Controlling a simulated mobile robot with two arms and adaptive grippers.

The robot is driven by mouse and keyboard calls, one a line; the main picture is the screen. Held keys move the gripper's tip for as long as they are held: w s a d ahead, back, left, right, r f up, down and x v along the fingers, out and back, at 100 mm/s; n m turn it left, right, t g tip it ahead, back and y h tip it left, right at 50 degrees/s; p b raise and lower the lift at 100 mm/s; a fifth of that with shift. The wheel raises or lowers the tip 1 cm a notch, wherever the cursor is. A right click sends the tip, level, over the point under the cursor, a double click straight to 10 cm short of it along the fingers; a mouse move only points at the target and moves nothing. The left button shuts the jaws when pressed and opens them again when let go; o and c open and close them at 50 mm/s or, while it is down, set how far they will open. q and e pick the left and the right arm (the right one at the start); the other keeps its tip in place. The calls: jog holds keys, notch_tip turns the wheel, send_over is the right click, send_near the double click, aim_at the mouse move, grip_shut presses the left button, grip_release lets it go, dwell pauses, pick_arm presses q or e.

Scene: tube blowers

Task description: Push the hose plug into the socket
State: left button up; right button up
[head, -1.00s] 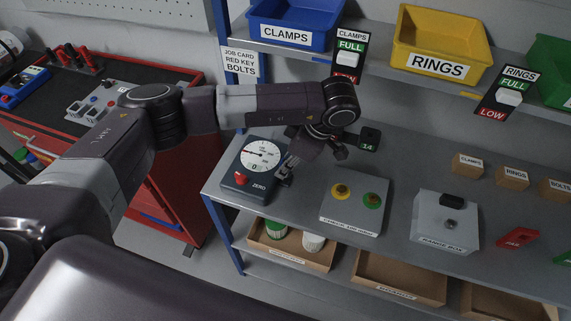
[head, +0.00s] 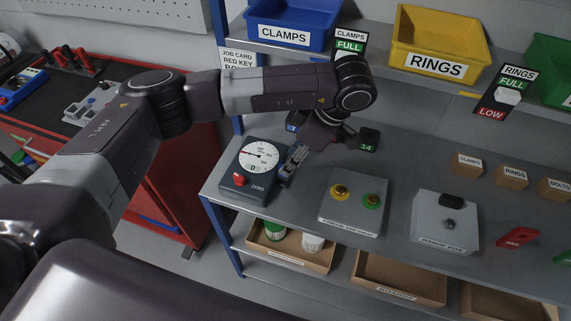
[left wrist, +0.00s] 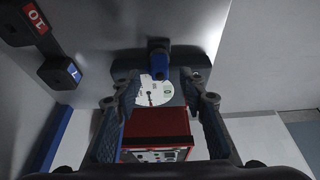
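My left gripper (head: 291,163) is just right of the dark gauge box (head: 236,190) with the white dial. In the left wrist view its two fingers (left wrist: 158,88) are apart with nothing held between them. Beyond them are the white dial (left wrist: 153,96) and a short black and blue fitting (left wrist: 159,62). I cannot tell whether this fitting is the hose plug or the socket. No hose can be made out. My right gripper is not in view.
A grey box with yellow and green buttons (head: 351,217) and a range box (head: 444,233) stand to the right. Blue (head: 291,12) and yellow (head: 433,42) bins are above.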

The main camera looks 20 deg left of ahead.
pick_arm(q)
jog(key=v, duration=0.6)
jog(key=shift+r, duration=0.4)
jog(key=shift+s+d+f, duration=0.1)
jog(key=shift+d, duration=0.05)
